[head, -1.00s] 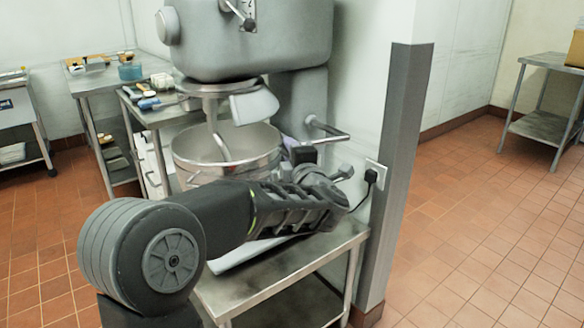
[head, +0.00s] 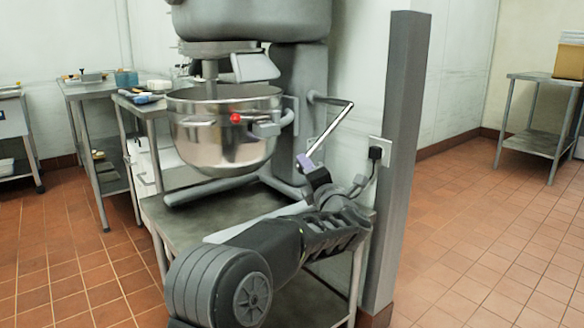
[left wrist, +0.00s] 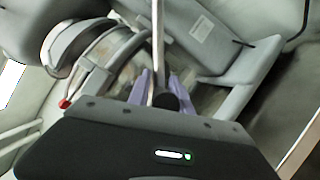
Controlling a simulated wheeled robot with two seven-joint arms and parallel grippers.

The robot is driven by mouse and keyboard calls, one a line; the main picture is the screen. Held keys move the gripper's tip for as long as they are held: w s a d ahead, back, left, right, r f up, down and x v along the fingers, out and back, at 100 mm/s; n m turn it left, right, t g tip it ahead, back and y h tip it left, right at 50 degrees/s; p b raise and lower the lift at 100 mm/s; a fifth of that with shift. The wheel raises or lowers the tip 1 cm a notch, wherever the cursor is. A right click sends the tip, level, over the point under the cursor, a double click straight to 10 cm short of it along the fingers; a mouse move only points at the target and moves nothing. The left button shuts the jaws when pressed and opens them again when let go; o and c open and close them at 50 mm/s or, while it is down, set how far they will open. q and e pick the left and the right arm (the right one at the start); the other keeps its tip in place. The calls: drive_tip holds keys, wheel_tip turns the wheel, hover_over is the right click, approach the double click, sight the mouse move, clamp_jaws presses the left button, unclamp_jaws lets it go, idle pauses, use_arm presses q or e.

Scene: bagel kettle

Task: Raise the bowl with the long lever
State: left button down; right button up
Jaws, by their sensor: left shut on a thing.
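The steel bowl (head: 215,145) hangs on the grey stand mixer (head: 300,60), below its head, with a gap between rim and head. The long lever (head: 332,130) comes out of the mixer's right side, bends, and slopes down to the left. My left gripper (head: 304,162) is shut on its lower end, right of and below the bowl. In the left wrist view the lever's rod (left wrist: 157,45) runs between the purple fingers (left wrist: 160,92), with its dark end at them. My right gripper is not in view.
The mixer stands on a steel table (head: 185,225). A wall corner with a metal guard (head: 398,160) and a plugged socket (head: 376,153) is close right of my left arm. Side tables with small items are at the left.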

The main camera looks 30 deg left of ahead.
use_arm(q)
drive_tip(key=w+d+f, duration=0.1)
drive_tip(key=w+f, duration=0.3)
drive_tip(key=w, duration=0.1)
drive_tip(key=shift+d+f+b, duration=0.4)
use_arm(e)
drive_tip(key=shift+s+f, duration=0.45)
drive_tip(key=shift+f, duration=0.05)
use_arm(q)
drive_tip(key=shift+w, duration=0.1)
drive_tip(key=c, duration=1.4)
unclamp_jaws()
drive_tip(key=shift+o, duration=0.6)
drive_tip(key=shift+w+d+f, duration=0.1)
drive_tip(key=shift+w+f, duration=0.05)
drive_tip(key=shift+w, duration=0.1)
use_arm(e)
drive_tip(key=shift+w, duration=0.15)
use_arm(q)
drive_tip(key=shift+f, duration=0.1)
drive_tip(key=shift+s, duration=0.1)
